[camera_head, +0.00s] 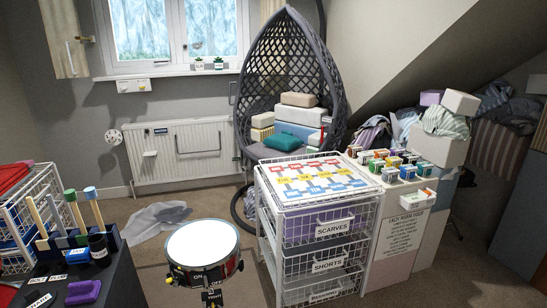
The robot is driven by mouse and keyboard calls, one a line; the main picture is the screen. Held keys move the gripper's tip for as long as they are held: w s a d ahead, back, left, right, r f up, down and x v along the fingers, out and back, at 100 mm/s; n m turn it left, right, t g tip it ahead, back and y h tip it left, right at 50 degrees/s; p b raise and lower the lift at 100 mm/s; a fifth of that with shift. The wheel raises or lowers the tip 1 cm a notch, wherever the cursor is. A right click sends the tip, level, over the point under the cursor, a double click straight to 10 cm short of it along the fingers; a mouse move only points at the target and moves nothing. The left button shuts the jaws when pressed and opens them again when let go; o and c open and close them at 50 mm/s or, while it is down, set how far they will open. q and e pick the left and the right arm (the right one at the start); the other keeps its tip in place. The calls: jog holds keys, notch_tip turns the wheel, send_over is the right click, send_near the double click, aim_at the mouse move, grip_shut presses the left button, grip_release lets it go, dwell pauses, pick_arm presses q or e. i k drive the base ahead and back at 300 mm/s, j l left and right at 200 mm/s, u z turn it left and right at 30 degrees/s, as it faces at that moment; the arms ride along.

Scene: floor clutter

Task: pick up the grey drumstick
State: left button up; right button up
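Several upright sticks stand in a dark holder on the black surface at the lower left, and they look like drumsticks. A third has a dark green top (70,195), and the one at the right has a blue top (91,193). I cannot tell for sure which of them is the grey drumstick. The lower ends are partly hidden by the holder. Neither of my grippers shows in this view.
A drum (203,245) with a white head stands right of the black surface (125,285). A black cup (98,249) and a purple object (83,291) sit on that surface. A wire drawer unit (318,225) stands right of the drum. Crumpled cloth (155,220) lies on the floor.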

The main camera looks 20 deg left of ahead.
aim_at(49, 197)
jog(key=i+j+u, duration=0.1)
jog(key=j+u, duration=0.2)
jog(key=j, duration=0.15)
jog(key=i+j+u, duration=0.1)
jog(key=j+u, duration=0.2)
jog(key=i+j+u, duration=0.3)
jog(key=j, duration=0.2)
jog(key=i+j+u, duration=0.1)
jog(key=j+u, duration=0.2)
jog(key=i+j+u, duration=0.35)
jog(key=k, duration=0.1)
